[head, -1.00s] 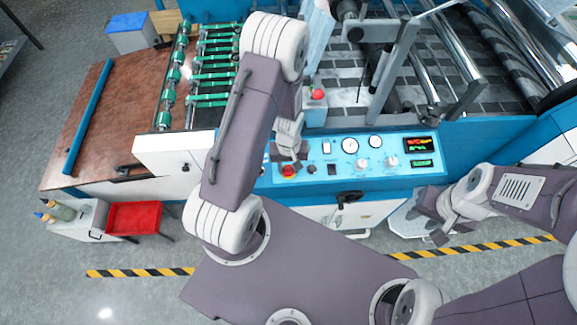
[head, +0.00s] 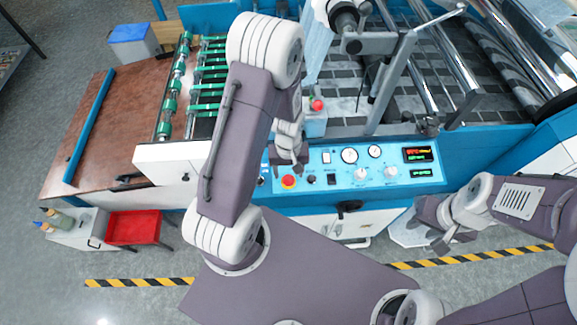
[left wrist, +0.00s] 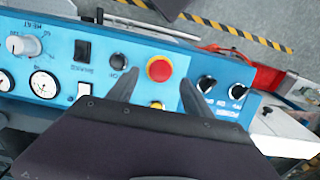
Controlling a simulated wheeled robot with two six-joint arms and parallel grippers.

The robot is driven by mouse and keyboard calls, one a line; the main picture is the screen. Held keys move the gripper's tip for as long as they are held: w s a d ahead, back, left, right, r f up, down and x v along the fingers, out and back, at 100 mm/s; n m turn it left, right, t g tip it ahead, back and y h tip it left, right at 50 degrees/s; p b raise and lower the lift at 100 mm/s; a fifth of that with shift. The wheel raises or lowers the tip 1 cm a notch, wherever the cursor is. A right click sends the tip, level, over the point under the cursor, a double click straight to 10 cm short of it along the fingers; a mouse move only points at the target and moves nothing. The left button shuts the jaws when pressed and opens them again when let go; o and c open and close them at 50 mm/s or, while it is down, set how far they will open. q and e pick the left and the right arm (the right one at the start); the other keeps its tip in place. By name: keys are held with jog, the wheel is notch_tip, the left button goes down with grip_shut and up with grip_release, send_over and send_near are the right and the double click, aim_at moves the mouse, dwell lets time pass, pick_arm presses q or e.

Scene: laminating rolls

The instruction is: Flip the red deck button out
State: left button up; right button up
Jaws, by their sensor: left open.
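A round red button (head: 289,181) on a yellow base sits on the blue control panel (head: 335,170), near its left end. It also shows in the left wrist view (left wrist: 160,68), face on. My left gripper (head: 288,163) is over the panel, right by the button. In the left wrist view its two dark fingers (left wrist: 158,88) are apart, one on each side of the button, with nothing held; whether they touch it I cannot tell. My right gripper (head: 437,238) hangs at the right in front of the machine; its opening is unclear.
Knobs, gauges (head: 349,155) and a lit display (head: 417,154) are on the panel. Black knobs (left wrist: 207,84) lie close beside the left fingers. Another red button (head: 317,104) tops a pale blue box behind the panel. A red tray (head: 134,227) stands at left.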

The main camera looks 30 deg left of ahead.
aim_at(294, 182)
pick_arm(q)
notch_tip(294, 182, up, 6)
jog(key=shift+s, duration=0.1)
dwell(0.5)
jog(key=f+b, duration=0.1)
jog(key=b, duration=0.2)
jog(key=w+d+f+t+b, duration=0.1)
jog(key=b, duration=0.2)
jog(key=shift+w+f+m, duration=0.1)
jog(key=shift+f+m, duration=0.2)
jog(key=shift+f, duration=0.05)
jog(key=s+d+b, duration=0.1)
jog(key=b, duration=0.2)
jog(key=shift+f+m+t, duration=0.3)
jog(key=shift+f+m, duration=0.1)
jog(key=s+m, duration=0.3)
jog(key=s+m+b, duration=0.1)
jog(key=s, duration=0.1)
jog(key=shift+s+d+r+m, duration=0.15)
jog(key=shift+d+r+m, duration=0.05)
jog(key=shift+d+m, duration=0.2)
